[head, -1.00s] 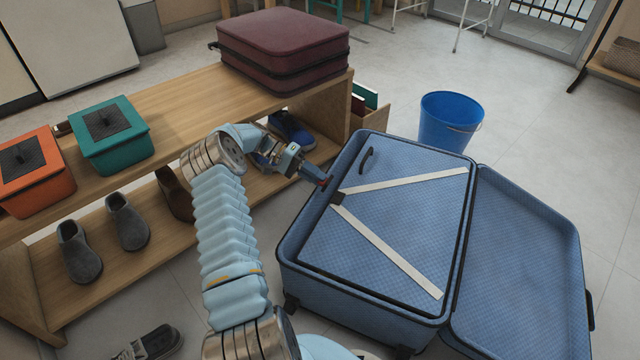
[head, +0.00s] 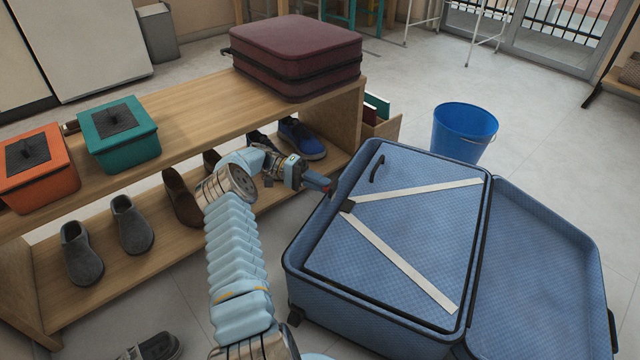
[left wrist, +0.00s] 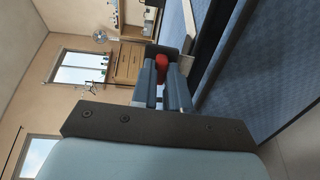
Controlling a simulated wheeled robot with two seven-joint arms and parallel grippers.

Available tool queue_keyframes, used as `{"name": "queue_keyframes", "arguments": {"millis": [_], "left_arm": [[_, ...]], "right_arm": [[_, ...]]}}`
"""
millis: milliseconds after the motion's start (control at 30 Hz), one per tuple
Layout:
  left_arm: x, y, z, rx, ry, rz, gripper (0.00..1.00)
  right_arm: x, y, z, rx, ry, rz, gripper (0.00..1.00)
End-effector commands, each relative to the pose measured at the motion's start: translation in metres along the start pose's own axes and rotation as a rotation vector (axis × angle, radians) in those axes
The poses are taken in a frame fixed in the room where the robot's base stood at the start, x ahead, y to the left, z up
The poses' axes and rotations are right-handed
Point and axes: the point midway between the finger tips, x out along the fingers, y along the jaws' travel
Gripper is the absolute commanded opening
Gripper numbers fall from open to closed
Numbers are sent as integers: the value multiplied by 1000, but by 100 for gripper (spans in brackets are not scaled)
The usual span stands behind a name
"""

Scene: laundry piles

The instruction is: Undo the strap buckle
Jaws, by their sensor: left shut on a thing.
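The strap buckle (head: 347,205) is a small dark piece where two pale straps (head: 400,262) meet on the blue panel of the open suitcase (head: 330,262). My left gripper (head: 326,187) is by the suitcase's left rim, just up and left of the buckle in the head view. In the left wrist view, its fingers (left wrist: 162,82) are shut on a small red piece (left wrist: 162,61) in front of a dark block. I cannot tell whether the red piece is still joined to the buckle. My right gripper is not in view.
A wooden shoe bench (head: 185,125) stands left, with a maroon suitcase (head: 295,50), a teal box (head: 120,135) and an orange box (head: 35,170) on top. A blue bucket (head: 463,135) stands behind the open suitcase. Floor at the right is clear.

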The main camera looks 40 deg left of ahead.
Motion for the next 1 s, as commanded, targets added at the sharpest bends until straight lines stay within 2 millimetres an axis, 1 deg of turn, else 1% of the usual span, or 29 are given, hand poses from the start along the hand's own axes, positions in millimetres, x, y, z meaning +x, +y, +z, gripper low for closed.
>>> {"name": "queue_keyframes", "arguments": {"millis": [67,100,200,267,533,633,667,800,1000], "left_arm": [[0,-1,0,-3,0,-1,0],[0,-1,0,-3,0,-1,18],[0,-1,0,-3,0,-2,33],[0,-1,0,-2,0,-2,41],[0,0,0,-1,0,-2,41],[-1,7,0,0,0,-2,41],[-1,10,0,0,0,-1,41],[-3,38,2,-2,0,-1,41],[8,75,29,-3,-1,-2,41]], "right_arm": [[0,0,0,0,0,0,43],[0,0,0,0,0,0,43],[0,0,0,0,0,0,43],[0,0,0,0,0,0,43],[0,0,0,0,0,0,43],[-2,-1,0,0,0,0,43],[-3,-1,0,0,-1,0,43],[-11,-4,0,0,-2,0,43],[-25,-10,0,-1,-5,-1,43]]}}
